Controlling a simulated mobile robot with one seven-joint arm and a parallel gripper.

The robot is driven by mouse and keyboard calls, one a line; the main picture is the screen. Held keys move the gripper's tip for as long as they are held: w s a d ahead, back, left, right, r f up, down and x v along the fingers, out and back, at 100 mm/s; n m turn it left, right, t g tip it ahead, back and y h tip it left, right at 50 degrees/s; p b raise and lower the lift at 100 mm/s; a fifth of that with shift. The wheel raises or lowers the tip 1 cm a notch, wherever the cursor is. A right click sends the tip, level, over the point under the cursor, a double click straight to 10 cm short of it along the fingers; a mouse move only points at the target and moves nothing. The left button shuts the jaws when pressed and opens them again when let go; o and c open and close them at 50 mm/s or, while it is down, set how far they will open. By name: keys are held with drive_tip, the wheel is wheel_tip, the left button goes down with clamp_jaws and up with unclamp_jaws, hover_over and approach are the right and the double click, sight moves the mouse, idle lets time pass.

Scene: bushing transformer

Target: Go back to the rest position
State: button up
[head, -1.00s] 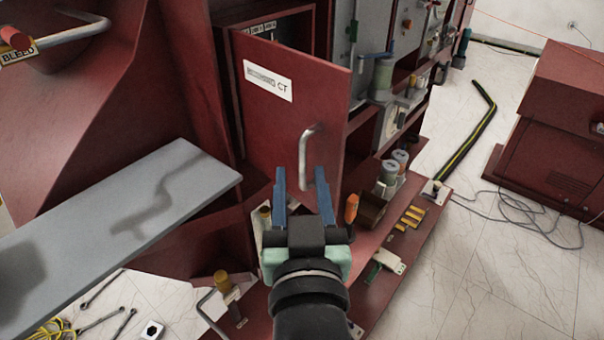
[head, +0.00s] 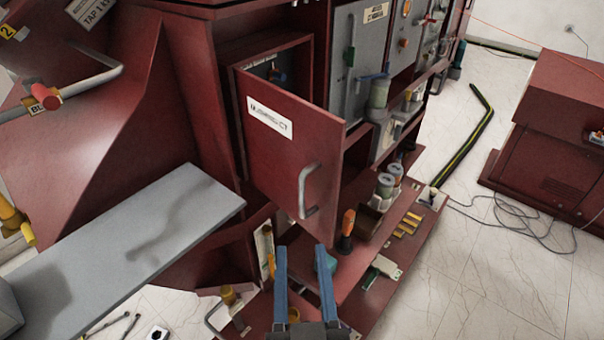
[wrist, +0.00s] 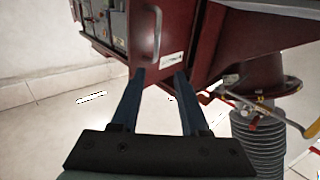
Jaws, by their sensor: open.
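My gripper (head: 303,280) is at the bottom of the head view, with two blue fingers spread apart and nothing between them. The red cabinet door (head: 275,155) with a white CT label stands ajar above and beyond the fingers. Its grey handle (head: 308,190) is clear of the fingers in the head view. In the wrist view my gripper (wrist: 158,85) is also open and empty. The door handle (wrist: 153,35) shows beyond the left fingertip there.
A grey shelf plate (head: 120,250) juts out at the left. A red lower ledge (head: 385,260) holds an orange-handled tool (head: 348,230), cylinders (head: 384,190) and small parts. A red cabinet (head: 555,140) stands at the right. Cables (head: 520,215) lie on the floor between.

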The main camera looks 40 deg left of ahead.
idle(0.4)
drive_tip(key=w+d+r+m+t+h, duration=0.1)
drive_tip(key=w+d+r+t+h, duration=0.15)
drive_tip(key=w+d+r, duration=0.4)
drive_tip(key=w+d+r+m+t+h, duration=0.1)
drive_tip(key=w+r+t, duration=0.3)
drive_tip(key=r, duration=0.6)
drive_tip(key=s+d+r+m+t+h, duration=0.2)
drive_tip(key=d+r+m+t+h, duration=0.1)
drive_tip(key=r, duration=0.7)
drive_tip(key=s+d+r+m+t+h, duration=0.2)
drive_tip(key=d+r+m+t+h, duration=0.2)
drive_tip(key=r, duration=0.7)
drive_tip(key=d+t+h, duration=0.1)
drive_tip(key=d+h, duration=0.1)
drive_tip(key=d, duration=0.1)
drive_tip(key=shift+d+r, duration=0.15)
drive_tip(key=shift+d, duration=0.25)
drive_tip(key=shift+w, duration=0.1)
